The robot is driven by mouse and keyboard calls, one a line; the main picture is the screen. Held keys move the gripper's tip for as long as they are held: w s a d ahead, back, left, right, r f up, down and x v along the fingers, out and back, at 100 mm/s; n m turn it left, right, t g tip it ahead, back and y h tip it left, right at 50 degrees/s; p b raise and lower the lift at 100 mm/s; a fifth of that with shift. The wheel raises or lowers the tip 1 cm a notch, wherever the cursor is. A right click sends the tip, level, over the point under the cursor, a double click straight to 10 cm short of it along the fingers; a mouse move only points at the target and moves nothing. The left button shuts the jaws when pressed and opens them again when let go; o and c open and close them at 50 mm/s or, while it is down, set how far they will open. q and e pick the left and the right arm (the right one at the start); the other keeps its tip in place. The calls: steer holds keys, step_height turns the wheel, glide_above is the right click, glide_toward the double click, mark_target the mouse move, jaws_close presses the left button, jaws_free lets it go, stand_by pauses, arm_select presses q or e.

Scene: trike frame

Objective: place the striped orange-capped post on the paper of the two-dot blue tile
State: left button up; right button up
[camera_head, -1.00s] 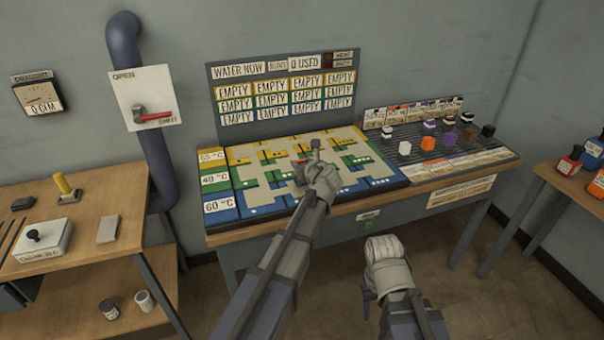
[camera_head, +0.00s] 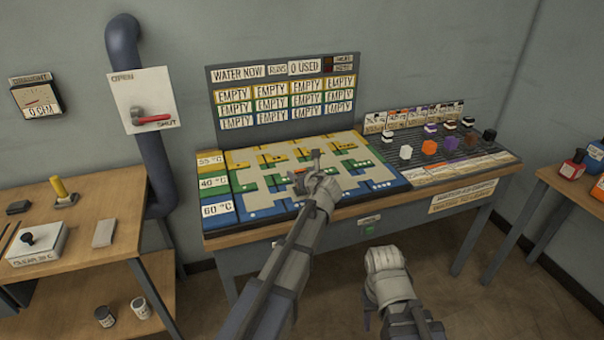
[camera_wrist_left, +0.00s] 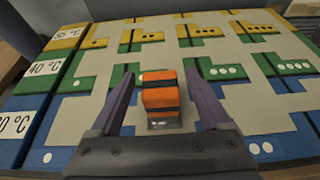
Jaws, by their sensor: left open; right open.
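The striped orange-capped post (camera_wrist_left: 160,92), orange with dark bands, is between the two fingers of my left gripper (camera_wrist_left: 160,100). The fingers are open, with a gap on each side of the post. Its pale lower end shows over the grey-beige paper, in front of the green row; I cannot tell its exact support. The two-dot blue tile (camera_wrist_left: 264,149) lies to the right, nearer the wrist camera. In the head view my left gripper (camera_head: 312,168) is over the middle of the board. My right gripper (camera_head: 384,262) is empty, in front of the table.
The board (camera_head: 232,160) has yellow, green and blue rows of dotted tiles. A dark rack (camera_head: 465,144) with several coloured blocks stands to its right. An upright EMPTY panel (camera_head: 285,90) stands behind. The floor before the table is clear.

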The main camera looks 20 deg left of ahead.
arm_select(q)
steer(key=shift+r, duration=0.15)
steer(key=p+v, duration=0.5)
steer(key=v, duration=0.7)
steer(key=s+d+f+n+g+h, duration=0.2)
steer(key=s+d+f+n+g, duration=0.1)
steer(key=s+n, duration=0.5)
steer(key=s+d+f+n+g+h, duration=0.2)
steer(key=s+d+f+n+g, duration=0.2)
steer(key=s+n, duration=0.5)
steer(key=s+d+f+n+g+h, duration=0.2)
steer(key=s+d+f+n+g, duration=0.1)
steer(key=s+f+n, duration=0.3)
steer(key=s+n+g, duration=0.1)
steer(key=s+n, duration=0.1)
steer(key=s, duration=0.2)
steer(key=shift+d+f, duration=0.3)
steer(key=shift+d, duration=0.05)
